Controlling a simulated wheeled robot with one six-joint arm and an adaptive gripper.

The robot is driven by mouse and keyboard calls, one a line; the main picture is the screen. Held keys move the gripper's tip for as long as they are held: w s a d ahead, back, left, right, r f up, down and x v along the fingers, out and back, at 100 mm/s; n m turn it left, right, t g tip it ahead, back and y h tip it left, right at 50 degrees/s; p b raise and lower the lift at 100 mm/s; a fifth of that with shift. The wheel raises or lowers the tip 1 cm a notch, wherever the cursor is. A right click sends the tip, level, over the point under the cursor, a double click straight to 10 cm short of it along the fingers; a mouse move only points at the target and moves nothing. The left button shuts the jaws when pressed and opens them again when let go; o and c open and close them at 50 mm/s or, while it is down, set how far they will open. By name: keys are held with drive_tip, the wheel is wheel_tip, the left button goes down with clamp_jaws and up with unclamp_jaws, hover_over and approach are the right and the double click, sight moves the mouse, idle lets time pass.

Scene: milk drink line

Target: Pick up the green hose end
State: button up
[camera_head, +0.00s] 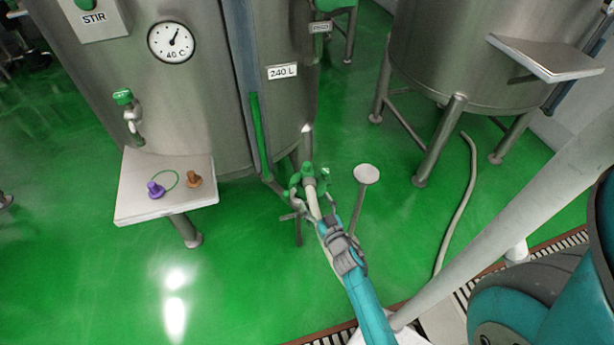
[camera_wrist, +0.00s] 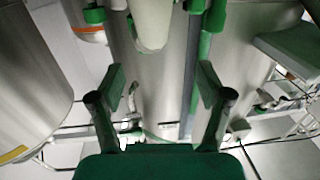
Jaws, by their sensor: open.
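The green hose end (camera_head: 308,174) is a green coupling on a pale hose (camera_head: 313,202), near the foot of the big steel tank. My gripper (camera_head: 317,203) is right by it in the head view, its fingers partly overlapping the hose. In the wrist view my gripper (camera_wrist: 161,84) is open, its two fingers spread with nothing held between the pads. A thick pale tube (camera_wrist: 152,24), apparently the hose, shows at the top, beyond the fingertips. The coupling itself I cannot make out clearly there; contact with the gripper cannot be told.
A steel tank (camera_head: 205,115) with a gauge stands behind. A small shelf (camera_head: 138,206) holds a purple fitting (camera_head: 155,189) and a brown fitting (camera_head: 194,179). A round-topped post (camera_head: 366,174) stands just right of my gripper. Another hose (camera_head: 469,180) lies at right. Green floor is clear at lower left.

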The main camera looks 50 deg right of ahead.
sight(310, 175)
drive_tip(key=w+d, duration=0.5)
drive_tip(key=shift+d+r, duration=0.1)
drive_tip(key=shift+d, duration=0.1)
drive_tip(key=shift+x, duration=3.3)
drive_tip(key=shift+d, duration=0.15)
clamp_jaws()
